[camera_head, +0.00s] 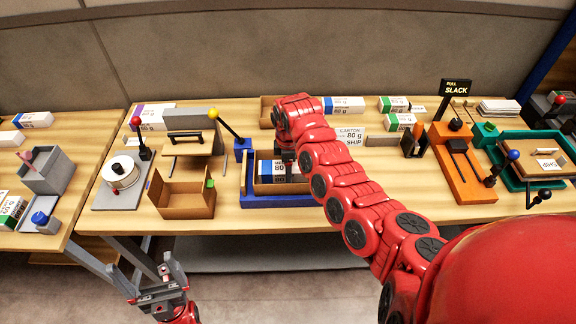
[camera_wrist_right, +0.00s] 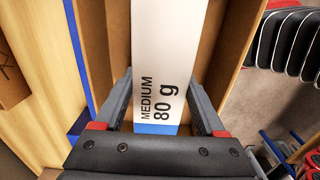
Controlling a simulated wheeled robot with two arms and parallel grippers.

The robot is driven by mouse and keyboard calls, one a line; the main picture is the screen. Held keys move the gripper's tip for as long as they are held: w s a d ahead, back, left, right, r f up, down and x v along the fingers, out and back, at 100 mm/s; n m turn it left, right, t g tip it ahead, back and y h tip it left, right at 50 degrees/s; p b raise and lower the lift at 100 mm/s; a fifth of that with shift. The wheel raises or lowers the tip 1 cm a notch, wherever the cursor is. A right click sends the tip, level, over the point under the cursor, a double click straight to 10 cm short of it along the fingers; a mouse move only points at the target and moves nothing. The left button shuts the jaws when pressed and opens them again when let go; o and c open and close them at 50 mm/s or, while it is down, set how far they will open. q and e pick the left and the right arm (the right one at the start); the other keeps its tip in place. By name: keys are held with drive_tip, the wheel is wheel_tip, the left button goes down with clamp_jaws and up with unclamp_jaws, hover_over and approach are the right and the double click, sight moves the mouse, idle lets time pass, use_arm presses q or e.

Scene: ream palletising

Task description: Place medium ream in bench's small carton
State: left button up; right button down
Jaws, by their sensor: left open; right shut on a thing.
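The medium ream (camera_wrist_right: 168,60), white with a blue band and "MEDIUM 80 g" print, sits between the fingers of my right gripper (camera_wrist_right: 162,104). Brown carton walls (camera_wrist_right: 231,50) rise on both sides of it. In the head view the ream (camera_head: 267,170) shows inside a small open carton (camera_head: 258,187) on a blue stand (camera_head: 285,201) at the bench's middle. My right gripper (camera_head: 287,156) reaches down over it, and the arm hides part of the carton. Whether the ream touches the carton's bottom cannot be seen. My left gripper (camera_head: 152,279) is open and empty, low before the bench's front edge.
A larger open carton (camera_head: 188,201) stands left of the blue stand. A blue post with a yellow-knobbed lever (camera_head: 228,128) stands close beside it. An orange press (camera_head: 462,182) is to the right. Several reams (camera_head: 344,105) lie along the back.

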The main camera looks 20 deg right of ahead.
drive_tip(key=shift+f, duration=0.1)
drive_tip(key=shift+f, duration=0.15)
unclamp_jaws()
wheel_tip(320, 180, up, 5)
drive_tip(key=b, duration=0.3)
drive_tip(key=shift+w, duration=0.1)
wheel_tip(320, 180, up, 6)
drive_tip(key=shift+f+b, duration=0.1)
drive_tip(key=shift+b, duration=0.35)
drive_tip(key=shift+r, duration=0.8)
